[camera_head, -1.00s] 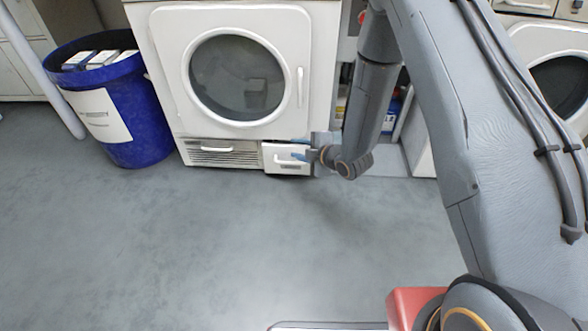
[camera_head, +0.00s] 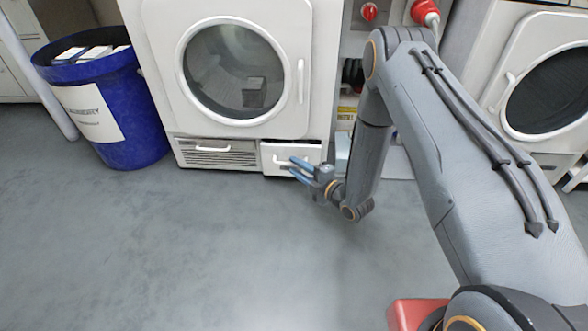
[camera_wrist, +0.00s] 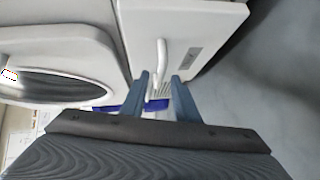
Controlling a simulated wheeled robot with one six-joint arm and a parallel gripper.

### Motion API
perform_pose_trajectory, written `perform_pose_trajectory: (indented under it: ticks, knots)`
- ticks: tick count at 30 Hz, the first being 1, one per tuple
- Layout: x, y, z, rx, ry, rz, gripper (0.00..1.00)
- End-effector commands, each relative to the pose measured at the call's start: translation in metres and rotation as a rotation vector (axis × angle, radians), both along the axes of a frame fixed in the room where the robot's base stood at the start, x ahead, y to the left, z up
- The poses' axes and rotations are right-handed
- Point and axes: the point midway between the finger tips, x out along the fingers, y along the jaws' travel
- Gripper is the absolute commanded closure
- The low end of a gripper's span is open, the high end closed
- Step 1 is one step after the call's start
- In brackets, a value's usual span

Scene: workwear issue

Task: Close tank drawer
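The tank drawer (camera_head: 312,152) is a small white front with a white handle, at the lower right of the white dryer (camera_head: 160,110). Its lower edge sits a little below the grille panel beside it, and it looks slightly proud of the machine; how far is hard to tell. In the wrist view the drawer front (camera_wrist: 205,25) and its handle (camera_wrist: 162,60) are close ahead. My gripper (camera_head: 288,167) is just in front of the drawer, fingers apart and empty. In the wrist view the handle lies between the fingertips (camera_wrist: 159,80); contact cannot be told.
A blue laundry bin (camera_head: 130,115) with white boxes stands left of the dryer. A grille panel (camera_head: 215,155) is left of the drawer. A second machine (camera_head: 545,90) stands at the right. The grey floor (camera_head: 180,250) in front is clear.

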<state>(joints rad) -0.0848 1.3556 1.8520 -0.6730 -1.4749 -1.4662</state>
Motion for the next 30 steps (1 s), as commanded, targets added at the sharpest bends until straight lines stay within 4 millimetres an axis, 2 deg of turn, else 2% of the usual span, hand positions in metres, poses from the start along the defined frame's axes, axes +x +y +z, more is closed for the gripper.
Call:
perform_pose_trajectory:
  ticks: [6, 15, 20, 30]
  knots:
    - [0.0117, 0.0114, -0.0030, 0.000, 0.000, 0.001, 0.72]
    - [0.0129, 0.0122, -0.0023, 0.000, 0.001, -0.001, 0.72]
    - [0.0128, 0.0122, -0.0024, 0.000, 0.001, -0.001, 0.99]
    - [0.0126, 0.0117, -0.0020, 0.000, 0.001, -0.001, 1.00]
